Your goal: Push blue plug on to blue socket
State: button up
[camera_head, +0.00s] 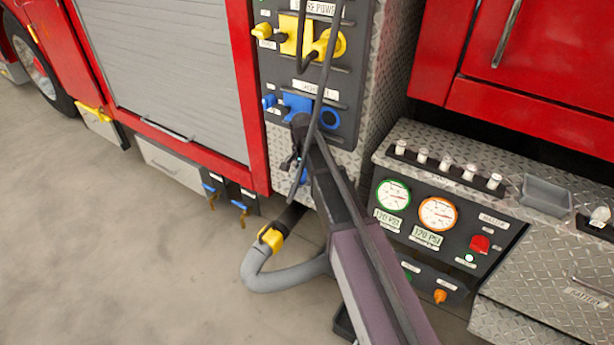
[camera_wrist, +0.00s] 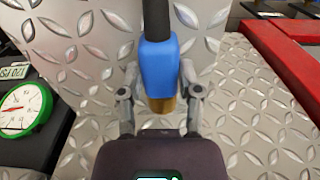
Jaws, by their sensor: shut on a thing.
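The blue plug (camera_wrist: 158,68) is between the two fingers of my gripper (camera_wrist: 160,92) in the wrist view. Its brass tip (camera_wrist: 161,105) points down in that picture, and a black cable leaves its upper end. In the head view, my gripper (camera_head: 293,163) is in front of the diamond-plate wall, below the socket panel. A small blue patch (camera_head: 304,176) shows beside it, probably the plug, mostly hidden by my arm. The blue socket (camera_head: 297,103) is on the dark panel above, with a blue ring-shaped cap (camera_head: 330,118) at its right. The gripper's dark end partly covers the socket's lower edge.
A yellow socket (camera_head: 297,36) with its own cap sits higher on the panel. A black cable (camera_head: 326,75) hangs across the panel. A pump panel with gauges (camera_head: 393,195) juts out at right. A grey hose with a yellow coupling (camera_head: 271,237) curves below.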

aim_at(304, 173)
jog(key=shift+r, duration=0.1)
jog(key=shift+w+r+p, duration=0.1)
jog(key=shift+r+p, duration=2.8)
jog(key=shift+p, duration=0.15)
